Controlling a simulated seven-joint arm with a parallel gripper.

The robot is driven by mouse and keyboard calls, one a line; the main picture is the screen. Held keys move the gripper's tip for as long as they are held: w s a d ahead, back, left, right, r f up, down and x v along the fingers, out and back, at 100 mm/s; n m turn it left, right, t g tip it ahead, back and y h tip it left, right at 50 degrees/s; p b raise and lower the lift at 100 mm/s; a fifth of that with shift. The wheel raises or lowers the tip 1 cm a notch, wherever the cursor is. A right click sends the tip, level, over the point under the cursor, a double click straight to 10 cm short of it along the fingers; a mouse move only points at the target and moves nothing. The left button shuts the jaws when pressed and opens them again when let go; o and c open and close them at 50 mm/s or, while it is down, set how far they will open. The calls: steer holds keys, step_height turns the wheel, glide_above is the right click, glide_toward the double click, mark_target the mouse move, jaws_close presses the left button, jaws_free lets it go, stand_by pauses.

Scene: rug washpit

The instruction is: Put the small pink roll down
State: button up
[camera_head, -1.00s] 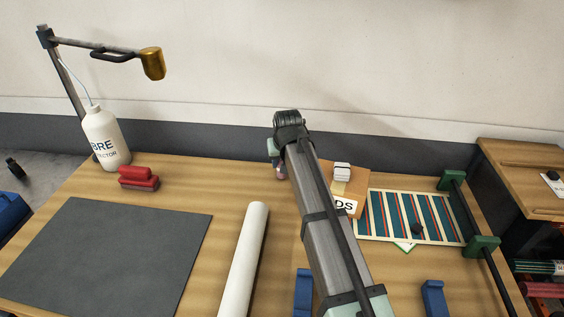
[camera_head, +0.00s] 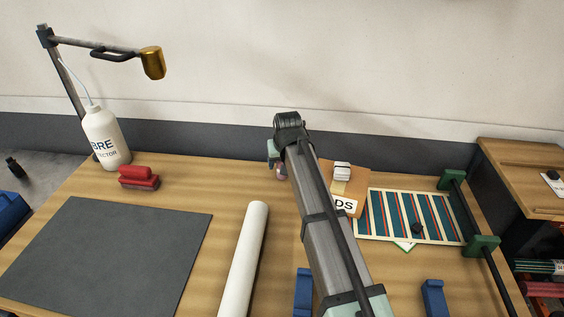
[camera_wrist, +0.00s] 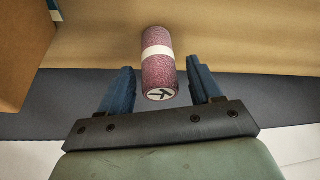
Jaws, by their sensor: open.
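The small pink roll (camera_wrist: 158,70) has a white band around its middle and a round dark-on-white mark on its end. In the wrist view it lies between and just beyond the two blue fingers of my gripper (camera_wrist: 160,90), with a gap on both sides. The fingers are open. The roll appears to rest on the wooden table (camera_wrist: 230,45) near its back edge, though its contact is hard to confirm. In the head view a small part of the roll (camera_head: 281,172) shows beside my arm; the fingers are mostly hidden there.
A cardboard box (camera_head: 350,183) stands just right of the gripper, also close in the wrist view (camera_wrist: 22,45). A long white roll (camera_head: 244,260) lies to the front left. A red brush (camera_head: 138,178), white bottle (camera_head: 106,138) and grey mat (camera_head: 110,255) are further left. A striped rug (camera_head: 410,216) lies right.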

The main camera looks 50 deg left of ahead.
steer(key=v, duration=1.2)
steer(key=shift+r, duration=0.15)
